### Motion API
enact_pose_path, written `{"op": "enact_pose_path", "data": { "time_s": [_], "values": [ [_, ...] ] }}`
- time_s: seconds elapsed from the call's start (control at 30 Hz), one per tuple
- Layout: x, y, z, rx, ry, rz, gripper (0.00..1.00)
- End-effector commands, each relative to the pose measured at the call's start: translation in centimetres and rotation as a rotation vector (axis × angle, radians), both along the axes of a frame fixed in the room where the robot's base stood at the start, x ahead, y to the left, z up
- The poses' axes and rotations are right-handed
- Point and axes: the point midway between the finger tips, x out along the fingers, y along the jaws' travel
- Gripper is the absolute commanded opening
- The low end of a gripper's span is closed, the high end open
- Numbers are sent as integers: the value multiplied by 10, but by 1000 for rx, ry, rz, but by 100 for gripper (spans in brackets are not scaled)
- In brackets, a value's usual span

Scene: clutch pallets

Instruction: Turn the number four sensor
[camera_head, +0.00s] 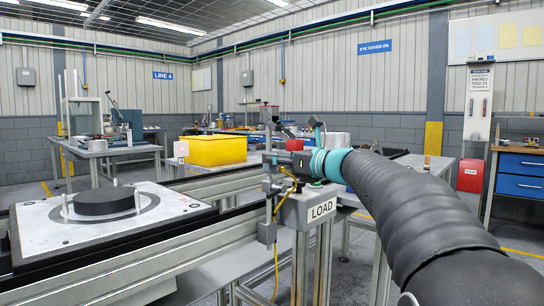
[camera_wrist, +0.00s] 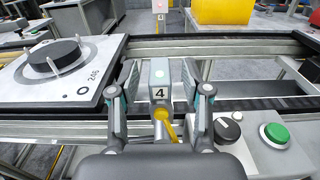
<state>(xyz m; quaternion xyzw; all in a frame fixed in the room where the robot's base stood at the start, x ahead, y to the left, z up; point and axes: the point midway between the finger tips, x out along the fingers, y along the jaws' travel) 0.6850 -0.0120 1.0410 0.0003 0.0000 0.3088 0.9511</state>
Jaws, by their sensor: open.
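The number four sensor (camera_wrist: 160,88) is a grey upright block with a "4" label, a pale green spot on its face and a yellow cable below. It stands by the conveyor rail in the wrist view. My gripper (camera_wrist: 159,82) is open, with one finger on each side of the sensor. Gaps show between the fingers and the block, so I see no clear contact. In the head view my arm reaches in from the right and ends by the sensor post, where the gripper partly hides the sensor.
A metal pallet (camera_head: 60,224) with a black disc (camera_head: 104,200) and upright pins sits on the conveyor at left. A LOAD control box (camera_head: 318,208) stands close to my gripper; its green button (camera_wrist: 274,134) shows in the wrist view. A yellow bin (camera_head: 216,151) is behind.

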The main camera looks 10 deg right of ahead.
Motion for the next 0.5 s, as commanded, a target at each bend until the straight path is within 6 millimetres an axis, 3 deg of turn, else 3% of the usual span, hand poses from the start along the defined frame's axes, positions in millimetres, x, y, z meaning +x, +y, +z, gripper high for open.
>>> {"op": "enact_pose_path", "data": {
  "time_s": [0.2, 0.5],
  "values": [
    [14, 10, 0, 0, 0, 0, 48],
    [16, 12, 0, -1, -1, 0, 48]
  ]
}}
